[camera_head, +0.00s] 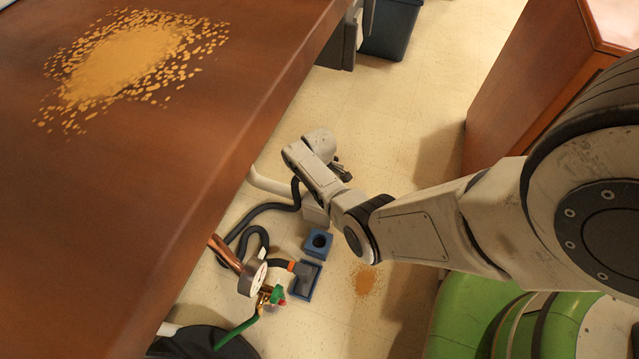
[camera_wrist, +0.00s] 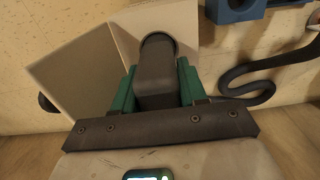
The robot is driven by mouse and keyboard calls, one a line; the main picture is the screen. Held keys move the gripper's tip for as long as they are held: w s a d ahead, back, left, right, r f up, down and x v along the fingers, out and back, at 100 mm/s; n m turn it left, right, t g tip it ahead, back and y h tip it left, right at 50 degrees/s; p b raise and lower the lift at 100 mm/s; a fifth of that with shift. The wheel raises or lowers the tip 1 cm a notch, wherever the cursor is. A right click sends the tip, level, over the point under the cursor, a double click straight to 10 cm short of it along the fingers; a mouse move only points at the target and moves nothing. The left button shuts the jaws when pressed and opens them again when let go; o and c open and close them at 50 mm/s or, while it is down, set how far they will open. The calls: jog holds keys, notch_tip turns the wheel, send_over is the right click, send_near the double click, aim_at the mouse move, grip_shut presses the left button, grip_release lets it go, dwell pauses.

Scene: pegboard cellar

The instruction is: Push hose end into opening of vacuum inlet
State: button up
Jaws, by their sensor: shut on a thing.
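In the wrist view, my gripper (camera_wrist: 157,70) has its two green fingers closed on both sides of the dark grey hose end (camera_wrist: 157,82). Beyond them stands a pale beige box, the vacuum inlet (camera_wrist: 112,65), with a round opening in one face. The tip of the hose end overlaps the dark rim of this opening. I cannot tell from this angle how deep it goes. In the head view, a pale box (camera_head: 315,213) shows partly behind my arm, and the black hose (camera_head: 243,222) curves towards it. My fingers are not clear there.
A blue block with a round hole (camera_head: 318,242) and a blue tray (camera_head: 304,283) stand on the floor close by. A gauge with a copper pipe (camera_head: 252,278) is to their left. A large brown tabletop (camera_head: 150,200) fills the left. Tiled floor lies open behind.

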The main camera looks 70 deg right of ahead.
jog(key=o, duration=1.2)
jog(key=shift+o, duration=0.6)
jog(key=o, duration=0.4)
jog(key=shift+r, duration=0.1)
jog(key=shift+r+p, duration=3.5)
jog(key=shift+p, duration=0.05)
